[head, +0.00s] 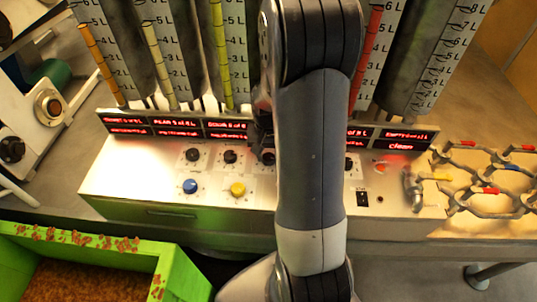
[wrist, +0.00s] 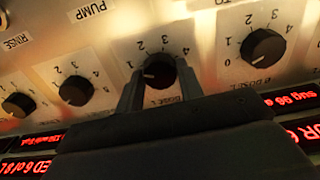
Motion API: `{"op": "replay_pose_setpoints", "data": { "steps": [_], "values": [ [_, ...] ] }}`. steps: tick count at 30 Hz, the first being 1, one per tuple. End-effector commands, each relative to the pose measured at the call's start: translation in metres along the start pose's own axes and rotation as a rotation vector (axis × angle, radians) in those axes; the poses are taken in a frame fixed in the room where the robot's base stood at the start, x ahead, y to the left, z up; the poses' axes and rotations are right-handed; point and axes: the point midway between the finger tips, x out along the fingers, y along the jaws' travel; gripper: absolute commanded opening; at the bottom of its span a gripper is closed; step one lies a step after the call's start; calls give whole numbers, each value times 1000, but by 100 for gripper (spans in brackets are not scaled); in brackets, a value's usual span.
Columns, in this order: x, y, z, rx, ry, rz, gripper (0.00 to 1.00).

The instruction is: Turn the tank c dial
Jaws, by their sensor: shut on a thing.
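The tank c dial (wrist: 158,72) is a round black knob in the middle of the wrist view, with a scale around it and a partly covered dose label. Its pale mark points left, toward the low end of the scale. My gripper (wrist: 159,88) has one finger on each side of this knob and is shut on it. In the head view my arm hides much of the panel's middle, and my gripper (head: 266,153) shows only as a dark part at the arm's left edge.
Similar black dials stand close on both sides, one to the right (wrist: 263,47) and one to the left (wrist: 75,90). Red displays (head: 228,130) run along the panel's back below the measuring tubes. A blue knob (head: 190,186) and a yellow knob (head: 237,189) sit in front.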

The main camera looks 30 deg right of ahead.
Motion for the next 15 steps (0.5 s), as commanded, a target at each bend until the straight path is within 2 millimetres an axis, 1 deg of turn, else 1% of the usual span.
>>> {"op": "replay_pose_setpoints", "data": {
  "steps": [6, 15],
  "values": [
    [-1, 0, -1, 36, 3, -1, 13],
    [-1, 0, -1, 41, 3, -1, 13]
  ]
}}
